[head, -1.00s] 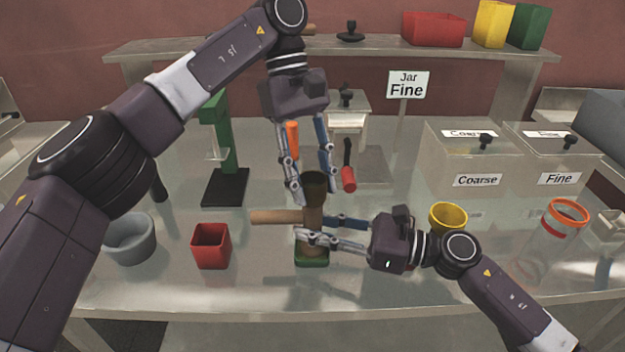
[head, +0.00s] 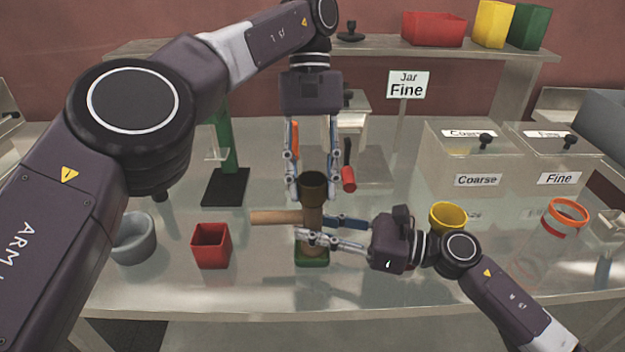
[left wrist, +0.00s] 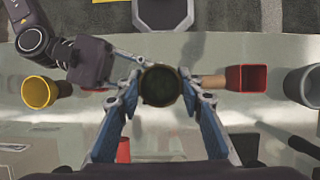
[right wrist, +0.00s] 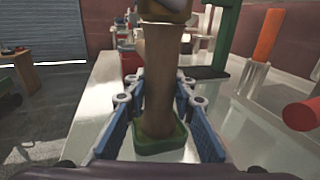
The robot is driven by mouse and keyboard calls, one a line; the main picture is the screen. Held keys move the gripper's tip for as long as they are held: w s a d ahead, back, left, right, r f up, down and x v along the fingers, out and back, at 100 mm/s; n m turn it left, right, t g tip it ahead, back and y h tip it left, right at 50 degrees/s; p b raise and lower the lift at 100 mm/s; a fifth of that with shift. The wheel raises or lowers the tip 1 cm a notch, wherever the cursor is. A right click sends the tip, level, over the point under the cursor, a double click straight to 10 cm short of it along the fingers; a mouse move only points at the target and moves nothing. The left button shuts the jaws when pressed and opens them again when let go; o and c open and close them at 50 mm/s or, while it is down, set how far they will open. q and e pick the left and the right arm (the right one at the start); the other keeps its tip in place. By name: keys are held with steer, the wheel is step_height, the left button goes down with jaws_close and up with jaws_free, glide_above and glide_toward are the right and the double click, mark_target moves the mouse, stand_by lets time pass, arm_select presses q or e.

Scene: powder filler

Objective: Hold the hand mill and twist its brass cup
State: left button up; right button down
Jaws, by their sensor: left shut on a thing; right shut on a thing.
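The hand mill (head: 313,222) stands upright in a small green base (head: 312,258), with a wooden handle (head: 275,217) pointing left. Its dark brass cup (head: 313,187) is on top. My left gripper (head: 312,192) comes down from above and is shut on the cup; in the left wrist view the cup's round mouth (left wrist: 159,86) lies between the fingertips. My right gripper (head: 312,233) comes from the right and is shut on the mill's body. The right wrist view shows the wooden body (right wrist: 160,75) between its fingers and the green base (right wrist: 160,138) below.
A red cup (head: 211,246) and a grey bowl (head: 134,240) stand left of the mill. Coarse (head: 477,165) and Fine (head: 558,165) bins are behind. A green stand (head: 226,160) is at back left.

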stand_by(0.7)
arm_select(q)
steer(key=o, duration=1.2)
steer(key=shift+w, duration=0.1)
steer(key=shift+c, duration=0.2)
steer(key=shift+f+n, duration=0.1)
steer(key=shift+n, duration=0.3)
